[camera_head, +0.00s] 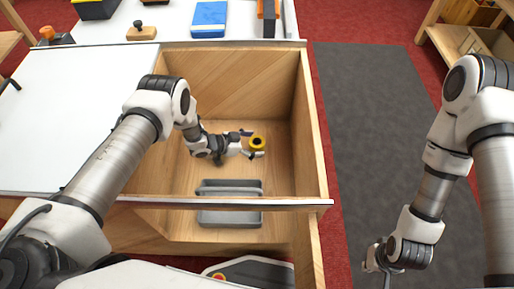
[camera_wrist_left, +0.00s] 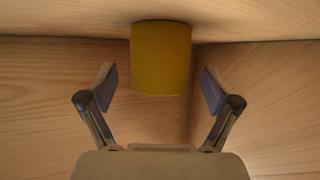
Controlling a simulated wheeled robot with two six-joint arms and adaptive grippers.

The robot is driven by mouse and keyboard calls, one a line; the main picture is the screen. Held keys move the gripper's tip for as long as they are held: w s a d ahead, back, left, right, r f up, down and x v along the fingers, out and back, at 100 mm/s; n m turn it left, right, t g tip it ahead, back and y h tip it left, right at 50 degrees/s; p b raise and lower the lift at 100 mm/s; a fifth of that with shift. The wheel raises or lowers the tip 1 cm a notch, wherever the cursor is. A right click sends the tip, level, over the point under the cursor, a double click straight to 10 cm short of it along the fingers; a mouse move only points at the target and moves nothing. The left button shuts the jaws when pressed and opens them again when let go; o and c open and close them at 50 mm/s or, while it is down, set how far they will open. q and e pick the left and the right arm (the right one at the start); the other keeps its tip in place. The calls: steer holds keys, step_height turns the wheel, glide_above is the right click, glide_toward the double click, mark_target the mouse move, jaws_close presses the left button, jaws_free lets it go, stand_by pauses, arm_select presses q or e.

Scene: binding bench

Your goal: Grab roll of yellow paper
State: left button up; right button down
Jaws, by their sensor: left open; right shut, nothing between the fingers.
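The roll of yellow paper (camera_head: 257,143) stands on end inside the wooden bin, its dark core showing from above. In the left wrist view the roll (camera_wrist_left: 161,58) stands upright, centred ahead of the fingertips. My left gripper (camera_head: 253,144) is down in the bin with its fingers spread around or just short of the roll. In the left wrist view the open fingers (camera_wrist_left: 160,88) have clear gaps on both sides of the roll and touch nothing. My right gripper (camera_head: 378,266) is over the dark mat at the lower right, partly hidden by its wrist, and holds nothing visible.
The wooden bin's right wall (camera_head: 310,130) and front rail (camera_head: 290,204) enclose my left gripper. A grey tray (camera_head: 230,216) lies in the bin near the front rail. A white bench (camera_head: 180,28) at the back holds a blue block (camera_head: 209,19) and tools. The dark mat (camera_head: 370,110) is clear.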

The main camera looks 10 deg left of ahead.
arm_select(q)
steer(key=shift+w+d+f, duration=0.35)
steer(key=shift+d, duration=0.2)
steer(key=c, duration=1.3)
steer(key=shift+o, duration=0.2)
steer(key=shift+r, duration=0.1)
